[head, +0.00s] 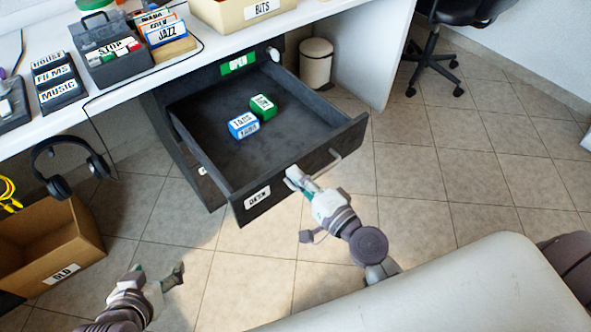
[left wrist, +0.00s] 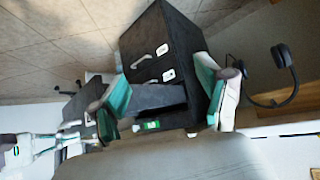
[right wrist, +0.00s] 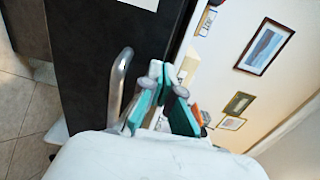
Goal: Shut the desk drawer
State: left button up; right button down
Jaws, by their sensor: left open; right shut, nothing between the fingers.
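The dark grey desk drawer (head: 215,165) is pulled far out from under the white desk in the head view. Its front carries a white label (head: 258,198) and a metal handle (head: 334,160). My right gripper (head: 293,177) is shut and empty, close in front of the drawer front between label and handle. In the right wrist view its fingers (right wrist: 165,98) are beside the metal handle (right wrist: 120,82), not around it; contact with the front is unclear. My left gripper (head: 160,276) is open and empty, low over the floor left of the drawer.
A blue box (head: 243,125) and a green box (head: 263,107) lie inside the drawer. A cardboard box (head: 85,235) stands on the floor at left, below hanging headphones (head: 70,165). A bin (head: 316,62) stands behind the drawer.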

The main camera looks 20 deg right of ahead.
pick_arm(q)
jog(key=shift+s+a+f+g, duration=0.2)
jog(key=shift+s+f+g, duration=0.1)
jog(key=shift+s, duration=0.15)
pick_arm(e)
jog(key=shift+w+a, duration=0.15)
jog(key=shift+w, duration=0.2)
